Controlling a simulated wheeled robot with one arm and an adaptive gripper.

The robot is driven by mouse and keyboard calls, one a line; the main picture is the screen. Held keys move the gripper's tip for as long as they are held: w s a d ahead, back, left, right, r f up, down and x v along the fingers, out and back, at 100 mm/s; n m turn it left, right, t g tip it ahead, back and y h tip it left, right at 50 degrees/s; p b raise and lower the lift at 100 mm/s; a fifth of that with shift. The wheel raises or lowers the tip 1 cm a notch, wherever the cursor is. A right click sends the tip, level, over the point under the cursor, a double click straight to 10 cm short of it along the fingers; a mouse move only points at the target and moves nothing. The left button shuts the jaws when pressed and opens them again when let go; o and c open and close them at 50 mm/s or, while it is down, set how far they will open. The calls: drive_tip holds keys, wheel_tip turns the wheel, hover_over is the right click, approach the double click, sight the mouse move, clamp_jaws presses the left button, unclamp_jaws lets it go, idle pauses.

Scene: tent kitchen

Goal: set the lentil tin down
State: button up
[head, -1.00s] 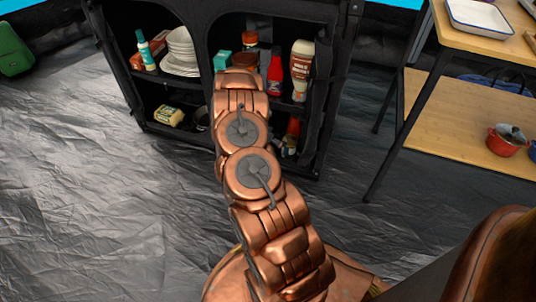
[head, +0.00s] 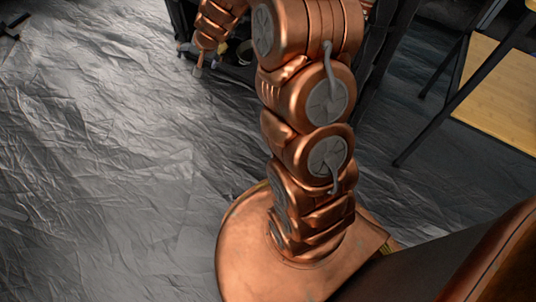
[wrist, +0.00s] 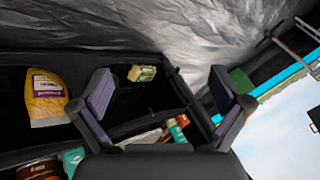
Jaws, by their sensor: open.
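I cannot make out a lentil tin in any view. My gripper (wrist: 159,76) is open in the wrist view, its two purple-padded fingers well apart with nothing held between them. In the head view my gripper is small, near the lower part of the black shelf unit (head: 183,14) and partly hidden by my arm. A dark round thing with a pale rim (head: 245,51) sits low in the unit just right of it; I cannot tell if it is a tin or a bowl.
In the wrist view, a yellow bag (wrist: 44,98) is at the left, a small yellow pack (wrist: 142,73) beyond the fingers, and a teal box (wrist: 73,160) and a brown jar (wrist: 38,170) at lower left. A wooden table shelf (head: 500,95) is at the right.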

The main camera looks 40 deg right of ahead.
drive_tip(key=s+a+r+n+g+y, duration=0.1)
drive_tip(key=s+a+r+n+g, duration=0.2)
drive_tip(key=s+a, duration=0.5)
drive_tip(key=s+a+r+n+g+y, duration=0.1)
drive_tip(key=s+a+r+n+g, duration=0.3)
drive_tip(key=s, duration=0.7)
drive_tip(key=s+d+r+g+h, duration=0.1)
drive_tip(key=s+d+r, duration=0.1)
drive_tip(key=s, duration=1.1)
drive_tip(key=s+d+r+n+g+h, duration=0.1)
drive_tip(key=s+d+r+g+h, duration=0.1)
drive_tip(key=s, duration=1.1)
drive_tip(key=shift+s+d+r+n+h, duration=0.15)
drive_tip(key=shift+s+r+n+h, duration=0.05)
drive_tip(key=shift+r+n+h, duration=0.15)
drive_tip(key=shift+r, duration=0.1)
